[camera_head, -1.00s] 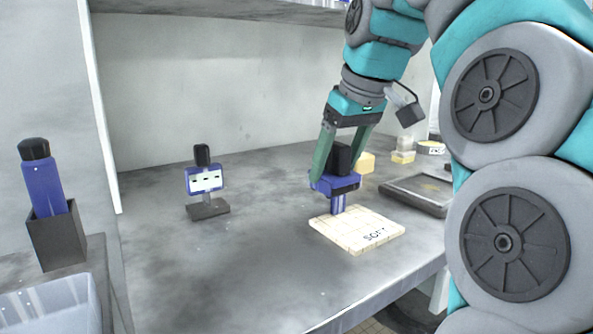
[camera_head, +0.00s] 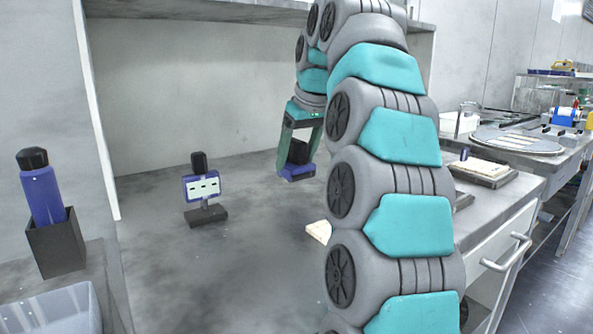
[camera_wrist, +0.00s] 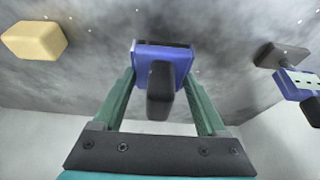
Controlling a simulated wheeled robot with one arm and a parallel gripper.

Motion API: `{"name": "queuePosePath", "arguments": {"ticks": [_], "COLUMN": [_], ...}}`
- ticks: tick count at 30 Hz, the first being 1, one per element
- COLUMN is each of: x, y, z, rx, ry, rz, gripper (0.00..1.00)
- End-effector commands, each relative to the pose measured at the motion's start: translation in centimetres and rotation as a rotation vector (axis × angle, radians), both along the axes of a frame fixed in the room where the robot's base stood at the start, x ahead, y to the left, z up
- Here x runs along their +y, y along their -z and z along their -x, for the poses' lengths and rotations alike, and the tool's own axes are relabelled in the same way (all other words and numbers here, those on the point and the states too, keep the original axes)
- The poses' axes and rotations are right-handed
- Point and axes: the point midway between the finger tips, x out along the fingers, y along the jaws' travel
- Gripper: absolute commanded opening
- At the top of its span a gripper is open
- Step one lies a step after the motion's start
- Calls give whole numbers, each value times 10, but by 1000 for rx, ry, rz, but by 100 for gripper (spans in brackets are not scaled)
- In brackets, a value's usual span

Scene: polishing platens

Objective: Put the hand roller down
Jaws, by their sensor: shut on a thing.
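The hand roller (camera_head: 297,173) has a blue body and a black handle. My gripper (camera_head: 301,150) is shut on it, with the green fingers on both sides of the blue body. In the wrist view the hand roller (camera_wrist: 158,82) sits between the fingertips of my gripper (camera_wrist: 161,80), over the grey worktop (camera_head: 255,265). Its underside is hidden there. In the head view it hangs at the back of the worktop, left of my arm, and looks raised. I cannot tell the exact gap.
A blue-framed device with a white face (camera_head: 202,188) stands left on a dark foot. The pale board (camera_head: 318,231) is mostly hidden behind my arm. A yellow block (camera_wrist: 35,40) shows in the wrist view. The worktop between device and board is clear.

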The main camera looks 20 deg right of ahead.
Motion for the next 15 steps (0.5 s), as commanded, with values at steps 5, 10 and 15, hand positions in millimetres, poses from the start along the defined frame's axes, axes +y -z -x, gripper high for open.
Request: {"name": "queuePosePath", "arguments": {"ticks": [5, 10, 15], "x": [1, 0, 0], "y": [22, 30, 33], "z": [1, 2, 1], "rx": [4, 2, -1], "ry": [-1, -1, 0], "rz": [-2, -1, 0], "gripper": [0, 0, 0]}}
